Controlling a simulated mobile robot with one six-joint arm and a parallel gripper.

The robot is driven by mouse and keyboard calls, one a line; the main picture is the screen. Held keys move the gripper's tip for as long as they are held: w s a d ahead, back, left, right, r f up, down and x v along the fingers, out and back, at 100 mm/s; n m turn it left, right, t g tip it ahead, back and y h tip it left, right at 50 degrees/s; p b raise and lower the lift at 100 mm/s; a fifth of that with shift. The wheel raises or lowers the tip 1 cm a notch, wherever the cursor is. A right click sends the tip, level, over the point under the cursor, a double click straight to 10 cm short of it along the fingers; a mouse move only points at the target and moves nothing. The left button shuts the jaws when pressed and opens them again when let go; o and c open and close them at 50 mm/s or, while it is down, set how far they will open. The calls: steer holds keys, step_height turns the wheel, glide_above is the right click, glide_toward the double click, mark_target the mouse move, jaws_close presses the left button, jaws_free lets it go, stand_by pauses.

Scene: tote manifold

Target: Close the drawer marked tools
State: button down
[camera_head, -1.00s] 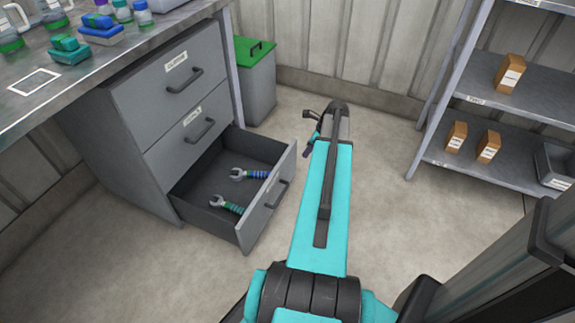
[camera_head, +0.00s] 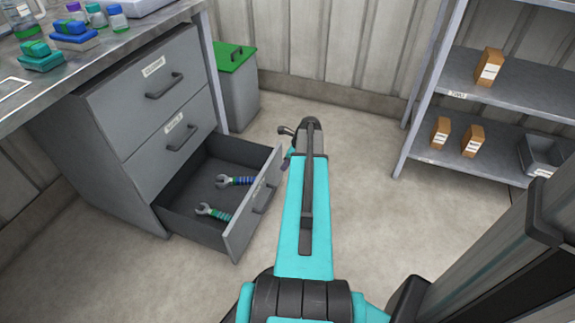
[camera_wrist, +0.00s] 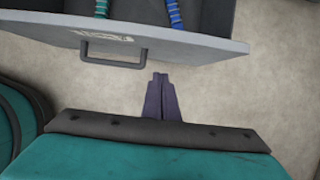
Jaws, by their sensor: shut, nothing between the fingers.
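The bottom drawer of the grey cabinet stands pulled out, its front panel (camera_head: 255,208) facing right with a bar handle. A label on that front shows in the wrist view but is too blurred to read. A blue-handled wrench (camera_head: 236,181) and a teal-handled wrench (camera_head: 213,213) lie inside; their handles also show at the top of the wrist view. My gripper (camera_wrist: 160,76) is shut and empty, just in front of the drawer's handle (camera_wrist: 115,54) and a little to its right, with no visible contact. In the head view my arm mostly hides the gripper.
The two upper drawers (camera_head: 155,80) are shut. A worktop (camera_head: 100,50) with bottles and boxes overhangs the cabinet. A green-lidded bin (camera_head: 238,95) stands behind it. Shelves (camera_head: 515,95) with small brown boxes stand at right. Floor between is clear.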

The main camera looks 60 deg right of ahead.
steer(key=w, duration=0.1)
steer(key=w+f+b, duration=0.1)
steer(key=w, duration=0.1)
steer(key=w+a, duration=0.1)
steer(key=shift+w+f+b, duration=0.2)
steer(key=shift+f+b, duration=0.1)
steer(key=shift+b, duration=0.05)
